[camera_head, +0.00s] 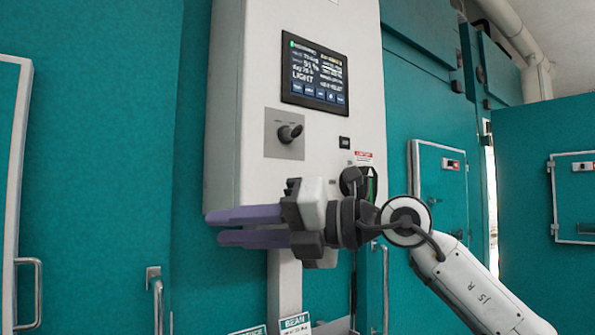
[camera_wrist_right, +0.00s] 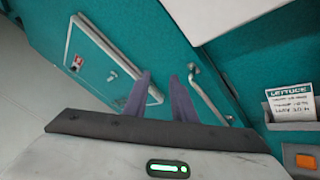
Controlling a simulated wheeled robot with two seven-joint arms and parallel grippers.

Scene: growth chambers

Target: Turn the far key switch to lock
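A grey plate with a black turn switch (camera_head: 290,133) sits on the front of the white control box (camera_head: 265,60), below its screen. The switch's handle points to the upper right. I cannot tell whether it is the far key switch; no lock marking is readable. My right gripper (camera_head: 222,227) is in front of the box's lower part, below the switch and apart from it. Its purple fingers point left with a gap between them and nothing held. The gap also shows in the right wrist view (camera_wrist_right: 158,92). My right arm hides part of the box's lower right.
A lit screen (camera_head: 315,76) reads LIGHT. Teal chamber doors with handles (camera_head: 155,295) flank the box. A small hatch (camera_head: 440,190) with a red-lit module is at right. A lettuce card (camera_wrist_right: 290,103) hangs in a holder at right in the wrist view.

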